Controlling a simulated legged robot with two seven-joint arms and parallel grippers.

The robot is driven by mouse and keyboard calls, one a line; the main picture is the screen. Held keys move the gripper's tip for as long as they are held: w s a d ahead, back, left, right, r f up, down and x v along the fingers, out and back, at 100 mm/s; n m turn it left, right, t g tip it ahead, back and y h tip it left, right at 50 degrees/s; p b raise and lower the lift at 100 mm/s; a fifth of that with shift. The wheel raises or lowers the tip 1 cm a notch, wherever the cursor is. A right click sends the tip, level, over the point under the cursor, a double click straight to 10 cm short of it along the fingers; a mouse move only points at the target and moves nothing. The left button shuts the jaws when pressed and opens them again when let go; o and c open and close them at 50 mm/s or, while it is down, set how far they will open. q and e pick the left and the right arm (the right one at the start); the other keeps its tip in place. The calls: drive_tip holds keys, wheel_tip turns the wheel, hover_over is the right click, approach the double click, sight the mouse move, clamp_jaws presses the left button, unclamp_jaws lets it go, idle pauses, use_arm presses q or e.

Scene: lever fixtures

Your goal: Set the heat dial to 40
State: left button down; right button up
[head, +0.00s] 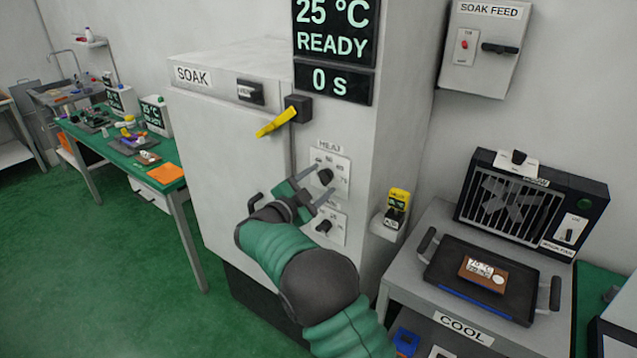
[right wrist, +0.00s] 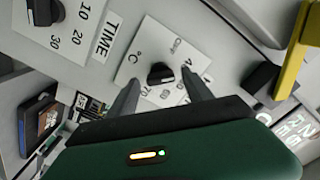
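The heat dial (head: 325,176) is a black knob on a white plate on the front of the SOAK cabinet. In the right wrist view the knob (right wrist: 160,75) sits on a plate marked °C, OFF and numbers including 70. I cannot tell for certain which number it points to. My right gripper (head: 317,186) is open in front of the dial. In the right wrist view its two fingers (right wrist: 160,98) are spread, one to each side of the knob, and apart from it. The left gripper is not in view.
A time dial (head: 323,227) sits just below the heat dial. A yellow-handled lever (head: 277,122) sticks out above left. The display (head: 334,40) reads 25 °C, READY, 0 s. A small yellow device (head: 397,203) and the COOL bench (head: 405,272) stand to the right.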

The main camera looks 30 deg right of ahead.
drive_tip(key=b+v, duration=0.1)
drive_tip(key=v, duration=1.6)
drive_tip(key=shift+b, duration=0.3)
drive_tip(key=shift+f, duration=0.1)
